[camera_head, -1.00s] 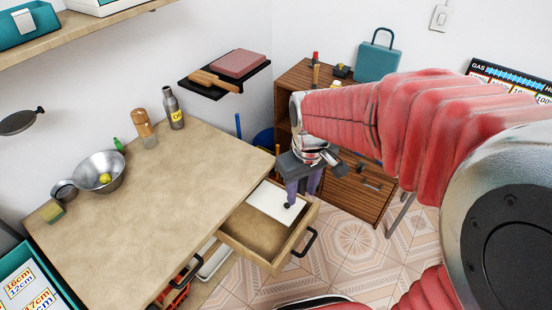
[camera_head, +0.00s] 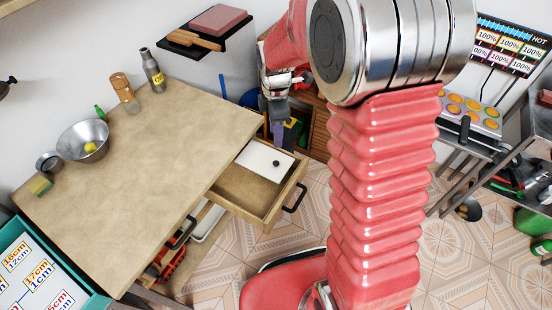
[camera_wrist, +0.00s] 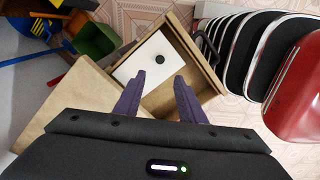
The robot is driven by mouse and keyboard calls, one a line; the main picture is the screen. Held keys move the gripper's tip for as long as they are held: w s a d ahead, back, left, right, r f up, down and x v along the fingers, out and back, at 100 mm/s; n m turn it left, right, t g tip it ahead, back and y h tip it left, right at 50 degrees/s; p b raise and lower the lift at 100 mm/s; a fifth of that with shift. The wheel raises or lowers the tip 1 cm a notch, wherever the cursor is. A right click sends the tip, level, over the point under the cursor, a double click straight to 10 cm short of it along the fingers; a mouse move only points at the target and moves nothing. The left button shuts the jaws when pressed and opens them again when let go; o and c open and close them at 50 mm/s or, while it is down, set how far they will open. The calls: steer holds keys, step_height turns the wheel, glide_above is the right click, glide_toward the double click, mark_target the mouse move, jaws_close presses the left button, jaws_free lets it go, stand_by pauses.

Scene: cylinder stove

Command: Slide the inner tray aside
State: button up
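The inner tray (camera_head: 258,157) is a flat white panel with a small black knob (camera_head: 276,163). It lies in an open wooden drawer (camera_head: 247,205), covering the part farther from me in the head view. The drawer's bare brown floor shows beside it. The tray also shows in the wrist view (camera_wrist: 133,68), left of the bare floor, with its knob uncovered. My gripper (camera_head: 277,138) is up beside the drawer's far side in the head view.
The worktop (camera_head: 140,170) adjoins the drawer and holds a metal bowl (camera_head: 84,141) and bottles. The drawer's black handle (camera_head: 296,197) faces the open tiled floor. A green bin (camera_wrist: 95,38) stands near the drawer in the wrist view. A stove-like unit (camera_head: 470,110) is at right.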

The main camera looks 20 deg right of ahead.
mark_target(276, 163)
steer(key=shift+n, duration=0.3)
steer(key=shift+f, duration=0.1)
step_height(276, 163, down, 14)
steer(key=shift+r, duration=0.15)
stand_by(0.7)
steer(key=shift+c, duration=0.2)
jaws_close()
stand_by(0.4)
